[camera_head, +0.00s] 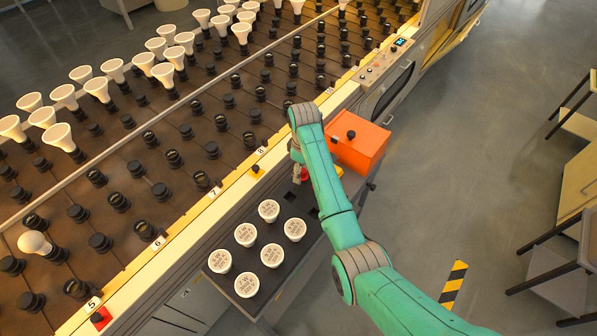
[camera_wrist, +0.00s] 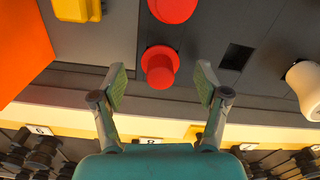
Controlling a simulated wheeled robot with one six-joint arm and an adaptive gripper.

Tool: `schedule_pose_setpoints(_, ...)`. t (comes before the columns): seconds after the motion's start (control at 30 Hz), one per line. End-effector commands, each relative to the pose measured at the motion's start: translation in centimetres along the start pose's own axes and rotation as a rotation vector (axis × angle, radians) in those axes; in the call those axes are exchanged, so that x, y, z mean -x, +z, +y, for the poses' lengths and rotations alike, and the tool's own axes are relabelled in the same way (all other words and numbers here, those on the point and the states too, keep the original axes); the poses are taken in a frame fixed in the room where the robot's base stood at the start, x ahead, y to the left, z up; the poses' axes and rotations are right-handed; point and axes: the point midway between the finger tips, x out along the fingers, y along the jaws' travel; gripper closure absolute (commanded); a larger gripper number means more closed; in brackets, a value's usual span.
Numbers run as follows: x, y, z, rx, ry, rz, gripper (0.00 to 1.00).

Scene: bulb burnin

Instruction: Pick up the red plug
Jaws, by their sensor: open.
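A red plug (camera_wrist: 160,67) with a wide flange and round top sits on the dark tray in the wrist view, between and slightly beyond my fingertips. A second red plug (camera_wrist: 173,9) lies farther off, cut by the top edge. My gripper (camera_wrist: 162,80) is open, one finger on each side of the nearer plug, with gaps on both sides. In the head view a red plug (camera_head: 305,174) shows partly behind my arm, by my gripper (camera_head: 298,170). The other red plug is hidden there by the arm.
Several white bulbs (camera_head: 269,210) sit in the tray's left part. An empty square hole (camera_wrist: 237,57) is right of the plugs. The rack (camera_head: 110,215) with many black sockets runs alongside.

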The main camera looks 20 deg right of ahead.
Motion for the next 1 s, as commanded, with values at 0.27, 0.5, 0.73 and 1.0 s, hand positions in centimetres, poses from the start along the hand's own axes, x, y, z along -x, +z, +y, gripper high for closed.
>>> schedule_pose_setpoints(0.27, -1.2, 0.7, -0.2, 0.001, 0.001, 0.001, 0.26)
schedule_pose_setpoints(0.5, -1.2, 0.6, -0.2, 0.001, 0.001, 0.001, 0.71)
schedule_pose_setpoints(0.73, -1.2, 0.6, -0.2, 0.001, 0.0, 0.0, 0.82)
schedule_pose_setpoints(1.0, 0.1, -0.1, 0.1, 0.001, 0.002, 0.002, 0.82)
